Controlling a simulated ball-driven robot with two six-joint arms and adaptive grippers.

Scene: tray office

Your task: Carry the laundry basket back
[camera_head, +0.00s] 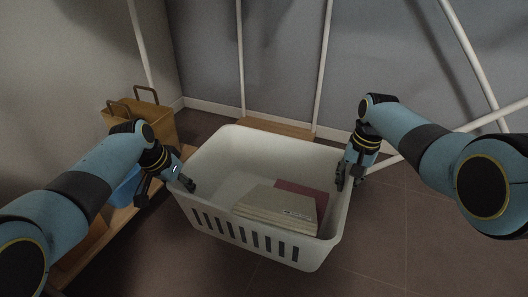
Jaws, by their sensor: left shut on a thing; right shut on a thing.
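A white laundry basket (270,242) with a slotted front wall is in the middle of the head view. A pale book or binder (275,209) and a dark red one (308,190) lie inside it. My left gripper (188,187) is shut on the basket's left rim. My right gripper (340,186) is shut on the basket's right rim. The fingertips are small and partly hidden against the rim. The basket's underside is hidden, so I cannot tell how high it is off the floor.
A tan bag (152,117) with handles and a blue item (127,188) stand on a low wooden board (118,218) at the left. White poles (323,70) rise behind the basket near the wall. A wooden piece (278,128) lies behind it. Tiled floor (390,250) is clear at the front right.

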